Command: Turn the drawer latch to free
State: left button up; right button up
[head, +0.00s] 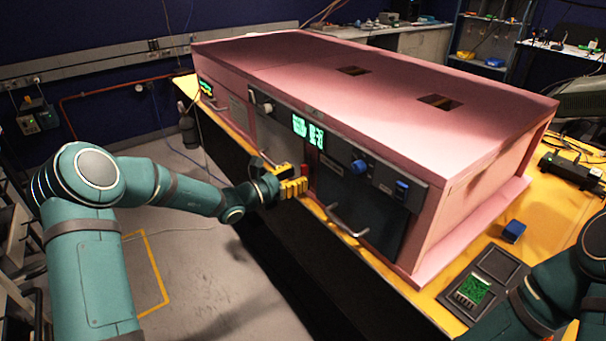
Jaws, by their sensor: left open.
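The pink foam enclosure (470,125) stands on the yellow-topped bench, with dark panels, displays and handles along its front. My left gripper (293,181) has yellow fingers and is at the front face, below the green display (308,131). It is open, and I see nothing held in it. A small red part (304,171) shows right at its fingertips; I cannot tell whether they touch it or whether it is the drawer latch. A blue knob (359,166) sits on the front panel to the right. My right arm enters at the lower right, its gripper out of view.
A bar handle (347,222) juts from the front, right of my left gripper. A blue block (513,231) and a dark tray with a green board (473,291) lie on the bench at right. The floor left of the bench is mostly clear.

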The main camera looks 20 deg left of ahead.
pick_arm(q)
jog(key=v, duration=0.9)
jog(key=s+d+f+m+g, duration=0.8)
jog(key=s+d+f+g, duration=0.3)
jog(key=f, duration=0.4)
jog(key=s+d+f+m+y, duration=0.3)
jog(key=s+f+m, duration=0.3)
jog(key=m, duration=0.3)
jog(key=s+d+f+m+g+y, duration=0.1)
jog(key=s+d+f+m+y, duration=0.2)
jog(key=s+m, duration=0.6)
notch_tip(320, 180, down, 3)
jog(key=shift+r+m+g+y, duration=0.15)
jog(key=shift+m+g+y, duration=0.15)
jog(key=shift+y, duration=0.2)
